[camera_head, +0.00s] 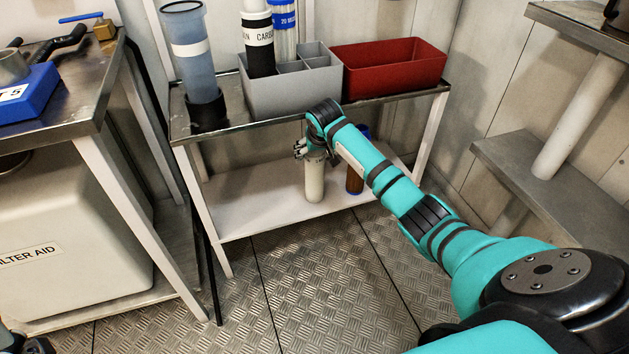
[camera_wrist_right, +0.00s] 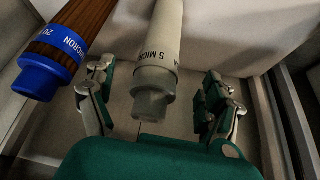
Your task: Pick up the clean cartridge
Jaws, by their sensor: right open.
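An off-white cartridge (camera_head: 314,184) stands on the lower shelf, its band reading 5 MICRON in the right wrist view (camera_wrist_right: 155,48). My right gripper (camera_head: 314,152) is at its top end. In the wrist view the right gripper's fingers (camera_wrist_right: 158,105) are spread on both sides of the cartridge's end cap, with gaps visible. A brown cartridge (camera_head: 355,178) with a blue cap (camera_wrist_right: 48,75) reading 20 stands beside it. Another 20 MICRON cartridge, pale with a blue band (camera_head: 286,20), stands in the grey divided bin. A small part of what looks like my left gripper shows at the lower left corner.
The grey bin (camera_head: 262,96) also holds a black-and-white carbon cartridge (camera_head: 259,45). A red bin (camera_head: 390,68) and a clear blue housing (camera_head: 192,60) stand on the same top shelf. The lower shelf (camera_head: 245,205) has bare room left of the cartridges.

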